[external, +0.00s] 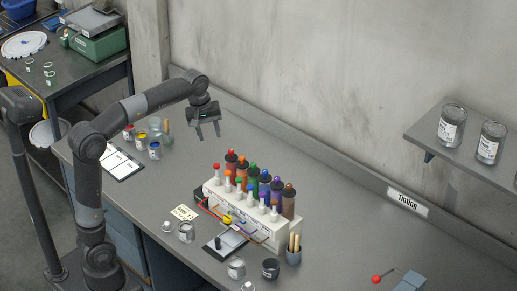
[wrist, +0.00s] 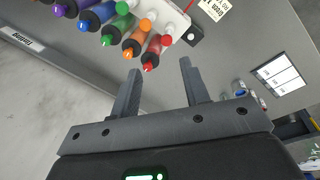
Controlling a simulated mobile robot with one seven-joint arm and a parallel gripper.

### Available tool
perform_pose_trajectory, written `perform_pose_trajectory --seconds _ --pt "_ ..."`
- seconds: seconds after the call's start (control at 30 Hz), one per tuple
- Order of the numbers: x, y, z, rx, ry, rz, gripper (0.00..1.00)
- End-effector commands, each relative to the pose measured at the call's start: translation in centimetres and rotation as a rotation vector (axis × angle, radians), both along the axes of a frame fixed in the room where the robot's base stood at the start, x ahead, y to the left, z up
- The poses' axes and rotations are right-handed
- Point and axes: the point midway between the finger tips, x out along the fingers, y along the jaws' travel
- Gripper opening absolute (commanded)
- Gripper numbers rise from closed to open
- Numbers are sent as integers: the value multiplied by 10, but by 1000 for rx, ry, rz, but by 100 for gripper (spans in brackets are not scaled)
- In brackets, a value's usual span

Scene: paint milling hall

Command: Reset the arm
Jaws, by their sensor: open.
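My gripper (external: 208,130) hangs from my arm above the back left part of the grey bench, pointing down, with its two fingers apart and nothing between them. In the wrist view my gripper (wrist: 160,85) shows the same two spread fingers, with bare bench surface beyond them. My arm (external: 145,100) is bent, rising from its base at the lower left and reaching right over the bench. My gripper is apart from the rack of colorant bottles, which stands to its lower right in the external view.
A white rack (external: 272,228) of several coloured bottles stands mid-bench. Small paint jars (external: 154,150) and a clipboard (external: 122,164) lie on the left. Cans (external: 236,268) and a brush cup (external: 294,255) stand at the front. A wall shelf (external: 462,150) holds two cans. The bench's back right is clear.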

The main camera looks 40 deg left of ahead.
Motion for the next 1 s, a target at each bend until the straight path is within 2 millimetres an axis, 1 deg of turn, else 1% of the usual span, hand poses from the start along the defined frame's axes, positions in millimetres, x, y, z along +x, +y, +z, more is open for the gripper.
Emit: perform_pose_trajectory --seconds 0.03,0.17,0.37,0.5,0.7,0.83,0.9,1.0 --pt "-17 9 0 3 -23 -41 42" --pt "-54 26 -7 26 -83 -164 42" --pt "-112 46 -29 85 -173 -352 42" --pt "-153 57 -51 143 -230 -482 42" --pt "-205 68 -90 247 -300 -660 42" --pt "-228 72 -113 307 -326 -747 42" --pt "-235 73 -121 328 -334 -777 42" --pt "-241 74 -128 347 -342 -803 42"
